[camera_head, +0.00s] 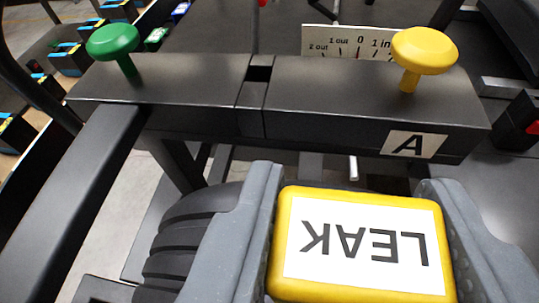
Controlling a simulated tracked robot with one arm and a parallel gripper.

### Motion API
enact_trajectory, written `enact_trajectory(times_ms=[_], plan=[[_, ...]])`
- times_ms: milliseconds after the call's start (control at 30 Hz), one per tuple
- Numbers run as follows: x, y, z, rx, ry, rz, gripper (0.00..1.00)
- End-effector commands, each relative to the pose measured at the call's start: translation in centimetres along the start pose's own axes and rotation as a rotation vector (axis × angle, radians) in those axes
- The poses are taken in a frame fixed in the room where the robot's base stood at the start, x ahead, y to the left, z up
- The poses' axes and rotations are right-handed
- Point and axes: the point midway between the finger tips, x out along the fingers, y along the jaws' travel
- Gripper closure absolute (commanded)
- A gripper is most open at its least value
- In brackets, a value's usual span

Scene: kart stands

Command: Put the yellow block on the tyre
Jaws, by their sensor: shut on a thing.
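The yellow block (285,240) has a white label reading LEAK, upside down in the picture. My gripper (355,235) is shut on it, with one grey finger on each side. A black tyre (180,240) shows its tread at the lower left, partly hidden behind the left finger and the block. The block appears nearer the camera than the tyre; I cannot tell whether they touch.
A dark stand bar (190,85) crosses above the tyre, with a green knob (112,40), a yellow knob (425,50) and an A label (412,144). A scale plate (355,42) stands behind it. Coloured boxes (68,58) lie at the upper left.

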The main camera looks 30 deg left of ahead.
Motion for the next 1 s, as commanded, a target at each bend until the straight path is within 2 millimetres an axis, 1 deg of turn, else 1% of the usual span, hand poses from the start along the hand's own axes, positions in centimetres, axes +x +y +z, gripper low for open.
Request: enact_trajectory(times_ms=[233,333,433,500,733,833,867,900,933,1000], plan=[[1.3,-0.9,-0.2,0.0,-0.001,-0.001,0.81],[1.8,-0.8,1.5,0.004,-0.005,0.0,0.81],[2.2,-0.9,2.7,0.003,-0.005,-0.002,0.81],[2.4,-0.8,3.0,0.002,-0.001,-0.001,0.81],[2.4,-0.8,3.0,0.001,0.001,0.0,0.81],[2.5,-0.8,3.3,0.002,0.0,0.0,0.81],[2.5,-0.8,3.2,0.001,0.0,0.0,0.54],[2.5,-0.8,3.2,0.001,0.0,0.0,0.43],[2.5,-0.8,3.2,0.001,0.0,0.0,0.38],[2.5,-0.8,3.2,0.001,0.0,0.0,0.38]])
